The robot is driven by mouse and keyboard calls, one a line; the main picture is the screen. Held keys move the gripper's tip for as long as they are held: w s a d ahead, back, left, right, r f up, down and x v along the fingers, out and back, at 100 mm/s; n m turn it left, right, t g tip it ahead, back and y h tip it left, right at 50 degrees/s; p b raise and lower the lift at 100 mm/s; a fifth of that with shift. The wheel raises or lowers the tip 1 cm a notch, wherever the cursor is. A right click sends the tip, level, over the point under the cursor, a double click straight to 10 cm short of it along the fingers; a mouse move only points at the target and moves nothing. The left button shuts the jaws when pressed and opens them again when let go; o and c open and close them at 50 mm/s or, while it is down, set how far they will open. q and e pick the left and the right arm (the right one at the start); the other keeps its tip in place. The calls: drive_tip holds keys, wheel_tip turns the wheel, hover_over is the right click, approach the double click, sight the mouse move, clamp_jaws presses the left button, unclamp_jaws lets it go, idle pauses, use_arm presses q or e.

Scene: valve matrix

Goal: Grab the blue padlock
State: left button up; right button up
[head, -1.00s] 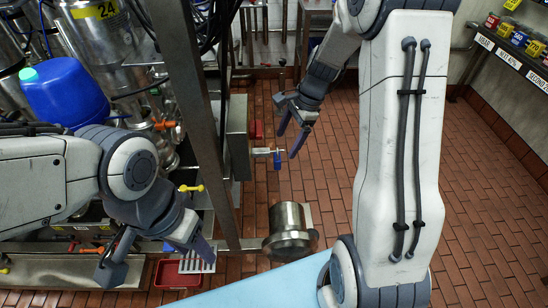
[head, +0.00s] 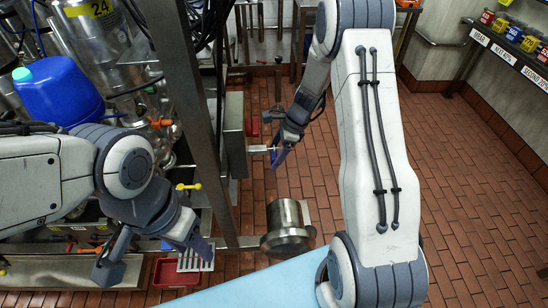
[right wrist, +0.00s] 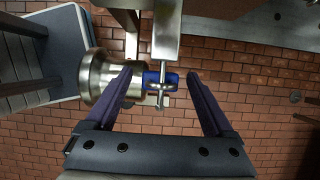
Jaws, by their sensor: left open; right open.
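The blue padlock (right wrist: 152,78) hangs on a metal rod or bolt that sticks out from a steel box. In the right wrist view it lies between the two fingers of my right gripper (right wrist: 160,77), closer to the left finger, with a gap on the right. In the head view the padlock (head: 273,155) is mostly covered by my right gripper (head: 279,157), which is open around it. My left gripper (head: 157,262) is open and empty at the lower left, above a red tray.
A steel cylinder (head: 287,228) stands out just below the padlock. A steel post (head: 193,100) and the steel box (head: 234,136) are left of my right gripper. A red tray (head: 178,274) is below my left gripper. The brick floor at right is clear.

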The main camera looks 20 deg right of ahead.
drive_tip(key=shift+a+f, duration=0.1)
drive_tip(key=shift+f, duration=0.1)
clamp_jaws()
drive_tip(key=shift+r, duration=0.2)
